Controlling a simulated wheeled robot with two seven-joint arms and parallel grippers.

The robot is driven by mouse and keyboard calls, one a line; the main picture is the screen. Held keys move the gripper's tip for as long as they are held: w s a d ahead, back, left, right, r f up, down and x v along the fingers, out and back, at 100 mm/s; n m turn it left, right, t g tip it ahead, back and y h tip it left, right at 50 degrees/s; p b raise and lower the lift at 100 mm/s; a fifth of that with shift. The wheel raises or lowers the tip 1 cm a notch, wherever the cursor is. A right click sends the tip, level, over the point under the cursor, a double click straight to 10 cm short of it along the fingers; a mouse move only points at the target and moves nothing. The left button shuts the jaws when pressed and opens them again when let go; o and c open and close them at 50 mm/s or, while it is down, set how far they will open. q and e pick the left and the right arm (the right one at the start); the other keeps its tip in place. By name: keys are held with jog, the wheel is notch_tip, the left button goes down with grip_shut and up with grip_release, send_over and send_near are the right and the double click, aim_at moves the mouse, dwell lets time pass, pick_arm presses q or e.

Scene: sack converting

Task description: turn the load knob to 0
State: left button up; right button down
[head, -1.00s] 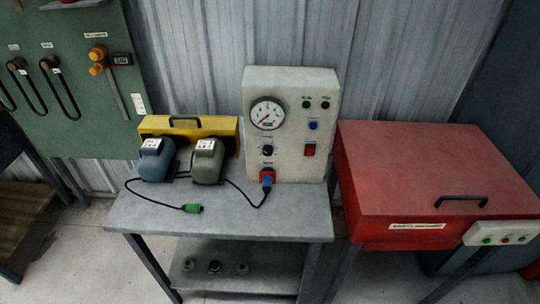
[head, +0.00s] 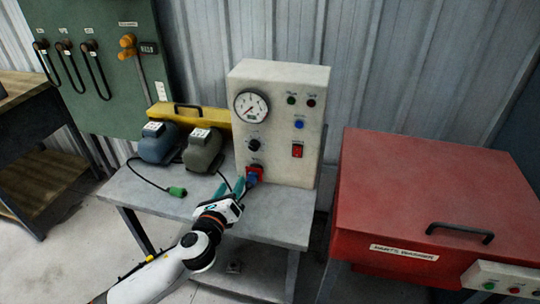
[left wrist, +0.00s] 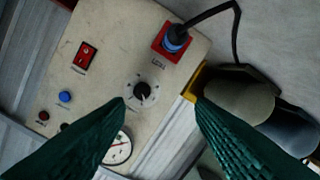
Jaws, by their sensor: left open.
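The load knob (head: 254,145) is a small black knob on the front of the cream control panel (head: 225,110), below the round gauge (head: 251,105). In the left wrist view the knob (left wrist: 142,90) shows a light pointer line inside a ring of scale marks; I cannot read its setting. My left gripper (head: 231,187) is open and empty, with teal fingers above the table, below and in front of the panel. In the left wrist view its fingers (left wrist: 160,102) are spread apart, with the knob showing between them, not touched. My right gripper is not in view.
A blue plug (head: 252,177) with a black cable sits in the red socket below the knob. A red switch (head: 297,150) is to the right. Two motors (head: 203,152) stand left of the panel. A red parts washer (head: 400,190) stands right of the table (head: 285,228).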

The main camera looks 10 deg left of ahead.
aim_at(253, 148)
pick_arm(q)
jog(key=w+m, duration=0.1)
jog(key=w, duration=0.3)
jog(key=w+d+r+m, duration=0.1)
jog(key=w, duration=0.3)
jog(key=w+d+r+m+h, duration=0.1)
jog(key=w, duration=0.4)
jog(key=shift+t, duration=0.4)
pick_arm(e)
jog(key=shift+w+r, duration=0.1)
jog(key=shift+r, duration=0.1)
pick_arm(q)
jog(key=c, duration=1)
